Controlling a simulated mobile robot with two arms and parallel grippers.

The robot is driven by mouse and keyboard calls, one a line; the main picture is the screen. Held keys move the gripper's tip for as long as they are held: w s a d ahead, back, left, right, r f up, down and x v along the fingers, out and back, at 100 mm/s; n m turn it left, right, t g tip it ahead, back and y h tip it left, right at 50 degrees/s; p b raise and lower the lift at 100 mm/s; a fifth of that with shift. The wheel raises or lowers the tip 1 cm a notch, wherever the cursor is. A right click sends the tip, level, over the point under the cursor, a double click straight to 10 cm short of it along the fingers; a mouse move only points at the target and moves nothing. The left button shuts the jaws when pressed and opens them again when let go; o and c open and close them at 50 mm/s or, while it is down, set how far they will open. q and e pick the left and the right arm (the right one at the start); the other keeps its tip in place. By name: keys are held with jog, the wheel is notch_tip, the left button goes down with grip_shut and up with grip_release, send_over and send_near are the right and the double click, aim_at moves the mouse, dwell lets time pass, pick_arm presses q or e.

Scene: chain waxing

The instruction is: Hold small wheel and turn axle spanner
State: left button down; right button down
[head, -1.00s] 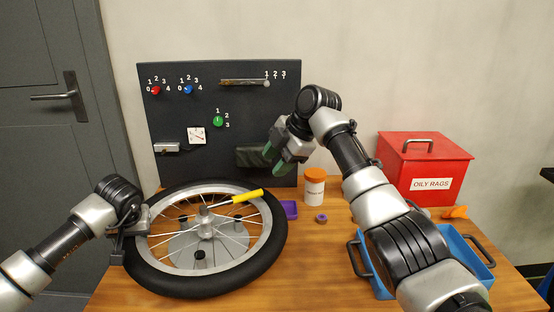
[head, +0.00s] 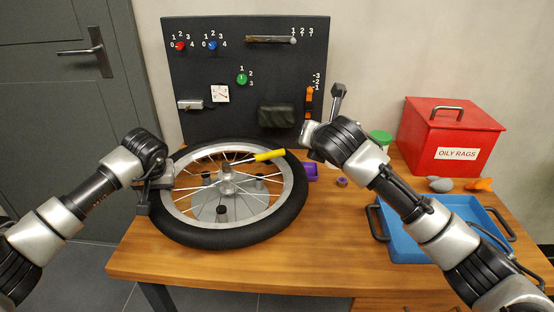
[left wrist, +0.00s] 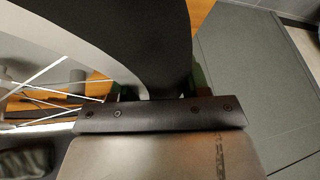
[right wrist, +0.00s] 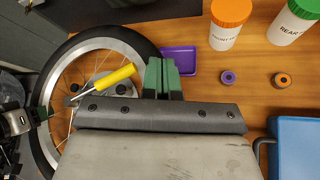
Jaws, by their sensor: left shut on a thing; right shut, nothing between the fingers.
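The small wheel (head: 291,212) lies flat on the wooden table, black tyre and silver rim with spokes. The yellow-handled axle spanner (head: 269,155) lies across it, its shaft reaching toward the hub (head: 227,178). My left gripper (head: 151,190) is shut on the wheel's left edge; the tyre (left wrist: 150,40) fills much of the left wrist view. My right gripper (head: 310,133) is beyond the wheel's upper right, its fingertips hidden in the head view. In the right wrist view, its green fingers (right wrist: 162,76) are shut and empty, just right of the yellow handle (right wrist: 115,78).
A purple tray (right wrist: 180,61) sits beside the wheel. An orange-lidded jar (right wrist: 228,20), a green-lidded jar (right wrist: 292,22) and two small rings stand further right. A blue tray (head: 405,246) and red box (head: 450,140) are at right. The front table is clear.

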aim_at(274, 152)
jog(key=s+a+f+n+y, duration=0.1)
jog(key=s+n, duration=0.1)
jog(key=s+a+f+n+y, duration=0.1)
jog(key=s+a+n, duration=0.1)
jog(key=s, duration=0.1)
jog(key=s+a+f+n+t+y, duration=0.1)
jog(key=s+f+n, duration=0.1)
jog(key=s+n, duration=0.1)
jog(key=shift+a, duration=0.15)
jog(key=shift+s+a+f+y, duration=0.15)
jog(key=shift+a+y, duration=0.05)
jog(key=shift+y, duration=0.1)
jog(key=x, duration=0.9)
jog(key=shift+w+a, duration=0.15)
jog(key=shift+w, duration=0.2)
jog(key=shift+w, duration=0.1)
jog(key=w, duration=0.2)
jog(key=w+a, duration=0.1)
jog(key=shift+w+a, duration=0.1)
jog(key=shift+w, duration=0.3)
jog(key=shift+w+a, duration=0.2)
jog(key=shift+w, duration=0.25)
